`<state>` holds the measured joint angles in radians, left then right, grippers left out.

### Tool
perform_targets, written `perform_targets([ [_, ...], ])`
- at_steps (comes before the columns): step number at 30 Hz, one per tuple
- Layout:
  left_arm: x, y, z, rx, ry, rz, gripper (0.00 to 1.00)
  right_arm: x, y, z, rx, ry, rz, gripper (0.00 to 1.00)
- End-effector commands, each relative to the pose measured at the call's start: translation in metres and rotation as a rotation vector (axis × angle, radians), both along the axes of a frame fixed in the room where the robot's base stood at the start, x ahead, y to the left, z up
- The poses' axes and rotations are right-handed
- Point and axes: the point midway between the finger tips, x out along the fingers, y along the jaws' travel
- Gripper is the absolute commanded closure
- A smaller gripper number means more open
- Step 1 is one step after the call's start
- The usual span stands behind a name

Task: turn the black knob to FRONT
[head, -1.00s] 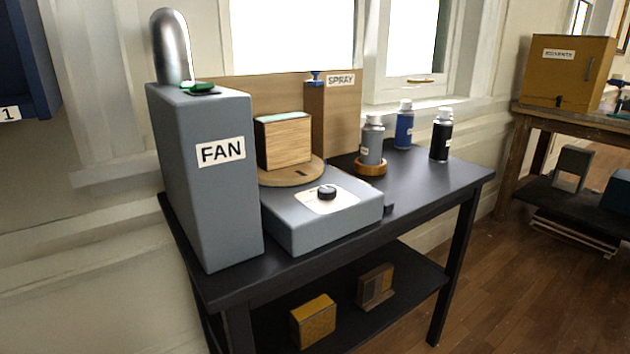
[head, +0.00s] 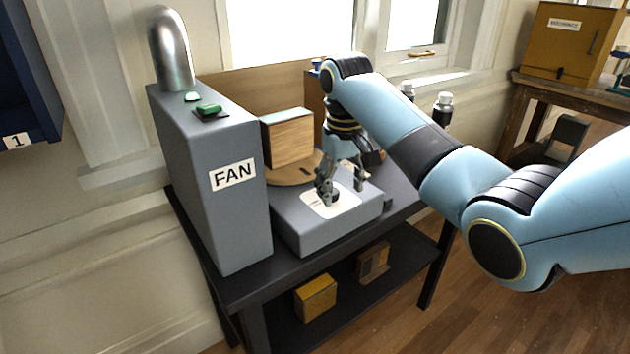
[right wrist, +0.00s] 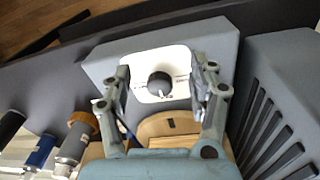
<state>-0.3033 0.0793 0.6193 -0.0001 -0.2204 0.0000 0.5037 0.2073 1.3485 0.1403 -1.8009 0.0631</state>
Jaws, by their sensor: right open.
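The black knob (right wrist: 160,84) sits on a white plate (right wrist: 146,64) on top of a low grey box (head: 300,236). In the right wrist view the knob lies between the two fingers, and its pale mark points toward the bottom of the picture. The plate's lettering is too small to read. In the head view my right gripper (head: 343,190) is over the plate and partly hides the knob. The gripper is open, with its fingers (right wrist: 160,90) apart on either side of the knob. My left gripper is not in view.
The tall grey FAN box (head: 210,190) stands left of the knob box. A wooden block (head: 290,140) stands on a round wooden turntable (head: 285,174) behind it. Several bottles stand at right, including a blue one (right wrist: 40,152). A black table (head: 235,285) carries all this.

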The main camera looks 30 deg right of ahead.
Motion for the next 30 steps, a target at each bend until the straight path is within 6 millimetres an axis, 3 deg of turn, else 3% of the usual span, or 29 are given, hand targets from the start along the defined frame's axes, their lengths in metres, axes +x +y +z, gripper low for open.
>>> perform_targets([
  [1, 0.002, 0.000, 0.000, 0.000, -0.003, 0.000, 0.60, 0.013, -0.003, 0.013, 0.007, 0.002, -0.012, 0.40],
  [6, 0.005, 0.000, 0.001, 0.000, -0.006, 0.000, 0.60, 0.038, -0.011, 0.047, 0.033, 0.030, -0.043, 0.40],
  [12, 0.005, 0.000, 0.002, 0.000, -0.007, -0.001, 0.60, 0.050, -0.014, 0.064, 0.053, 0.050, -0.061, 0.40],
  [30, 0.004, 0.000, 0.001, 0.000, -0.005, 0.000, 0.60, 0.050, -0.014, -0.033, 0.052, 0.050, -0.060, 0.40],
])
